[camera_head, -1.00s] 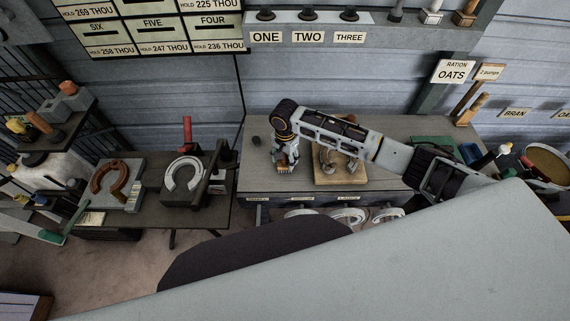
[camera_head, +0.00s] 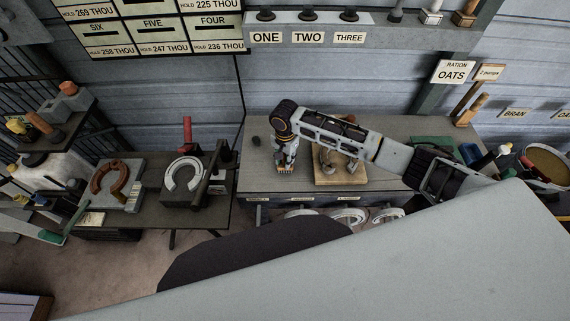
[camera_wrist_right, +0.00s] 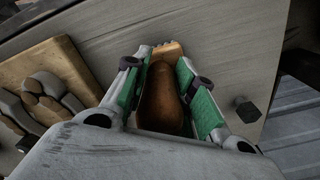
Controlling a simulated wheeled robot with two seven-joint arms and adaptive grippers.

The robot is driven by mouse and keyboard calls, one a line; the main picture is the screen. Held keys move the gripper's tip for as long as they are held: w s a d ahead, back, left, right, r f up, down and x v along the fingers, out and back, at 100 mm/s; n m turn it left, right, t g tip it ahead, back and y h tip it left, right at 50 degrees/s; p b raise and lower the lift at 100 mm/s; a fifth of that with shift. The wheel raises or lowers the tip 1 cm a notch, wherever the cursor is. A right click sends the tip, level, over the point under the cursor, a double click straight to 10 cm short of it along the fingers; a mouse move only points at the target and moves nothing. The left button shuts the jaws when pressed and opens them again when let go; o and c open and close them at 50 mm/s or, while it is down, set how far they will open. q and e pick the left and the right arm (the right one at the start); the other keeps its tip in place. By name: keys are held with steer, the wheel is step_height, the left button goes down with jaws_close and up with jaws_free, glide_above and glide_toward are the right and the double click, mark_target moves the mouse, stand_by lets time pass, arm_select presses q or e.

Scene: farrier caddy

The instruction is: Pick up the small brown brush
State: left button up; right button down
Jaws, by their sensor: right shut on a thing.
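The small brown brush (camera_wrist_right: 162,98) shows in the right wrist view, with a rounded brown back and a paler tan end (camera_wrist_right: 168,50) beyond the fingertips. My right gripper (camera_wrist_right: 168,75) has a green-padded finger on each side of it and is shut on it. In the head view my right gripper (camera_head: 286,165) points down over the grey bench, just left of the wooden board. There the brush is mostly hidden by the fingers. Whether it touches the bench I cannot tell. My left gripper is not seen.
A wooden board (camera_head: 340,181) with horseshoe-shaped pieces lies close beside the right gripper. A small dark knob (camera_head: 256,141) is on the bench to its left. A separate table (camera_head: 150,205) with horseshoes stands further left. The corrugated wall (camera_head: 200,100) is behind.

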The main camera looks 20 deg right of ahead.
steer(key=shift+r, duration=0.15)
steer(key=shift+r, duration=4.9)
steer(key=c, duration=1.7)
jaws_free()
steer(key=shift+c, duration=0.2)
jaws_close()
